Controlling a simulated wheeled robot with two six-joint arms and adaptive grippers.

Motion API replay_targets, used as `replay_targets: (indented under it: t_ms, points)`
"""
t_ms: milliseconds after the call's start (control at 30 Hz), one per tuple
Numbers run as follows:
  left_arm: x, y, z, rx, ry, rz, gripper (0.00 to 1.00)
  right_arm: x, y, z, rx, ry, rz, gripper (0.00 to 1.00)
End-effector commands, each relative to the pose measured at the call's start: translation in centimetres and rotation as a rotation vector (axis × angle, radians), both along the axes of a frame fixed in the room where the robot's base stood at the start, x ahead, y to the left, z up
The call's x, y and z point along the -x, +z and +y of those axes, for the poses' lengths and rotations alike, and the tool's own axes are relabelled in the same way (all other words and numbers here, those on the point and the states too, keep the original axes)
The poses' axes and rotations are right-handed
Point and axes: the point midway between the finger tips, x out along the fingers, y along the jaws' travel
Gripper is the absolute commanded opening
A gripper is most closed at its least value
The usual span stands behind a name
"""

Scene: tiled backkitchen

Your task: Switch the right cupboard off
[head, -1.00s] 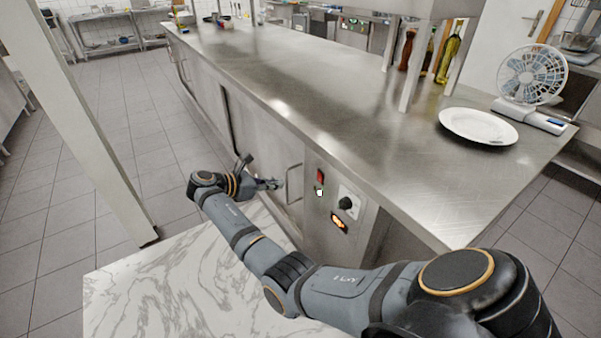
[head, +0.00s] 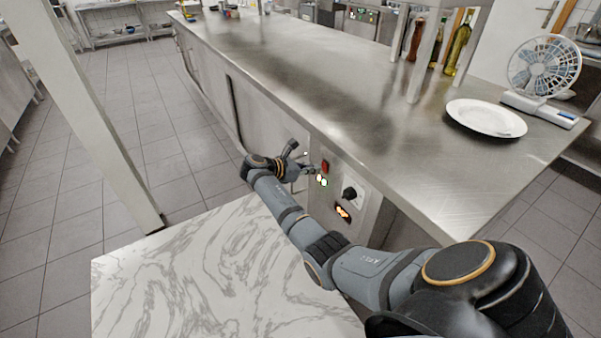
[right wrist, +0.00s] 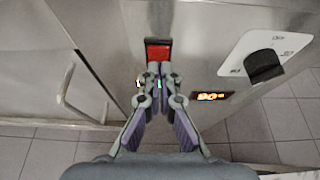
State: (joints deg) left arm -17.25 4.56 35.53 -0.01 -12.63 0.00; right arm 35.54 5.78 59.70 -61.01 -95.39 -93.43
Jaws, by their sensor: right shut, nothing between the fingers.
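The cupboard's control panel (head: 373,206) is on the front of the steel counter. It carries a red switch (head: 325,167), a black knob (head: 349,193) and a lit orange display (head: 343,212). Small white and green lights show under the switch. My right gripper (head: 313,169) is shut and empty, its tips close to the red switch. In the right wrist view the tips (right wrist: 153,70) overlap the lower edge of the red switch (right wrist: 158,51); I cannot tell whether they touch it. The display there (right wrist: 211,97) glows. My left gripper is out of view.
A door handle (right wrist: 68,95) is left of the panel. On the counter (head: 330,95) stand a white plate (head: 486,117), a fan (head: 543,68) and bottles (head: 457,49). A marble-patterned top (head: 200,270) is below my right arm. A white post (head: 95,125) stands left.

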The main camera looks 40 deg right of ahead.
Motion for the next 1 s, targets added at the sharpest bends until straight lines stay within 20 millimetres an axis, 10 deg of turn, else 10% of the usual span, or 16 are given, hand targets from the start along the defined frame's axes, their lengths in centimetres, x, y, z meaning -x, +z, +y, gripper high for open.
replay_targets:
  t_ms: [1000]
  points:
    - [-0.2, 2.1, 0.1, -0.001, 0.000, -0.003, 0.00, 0.2, 0.7, -1.9, -0.004, 0.001, 0.000, 0.00]
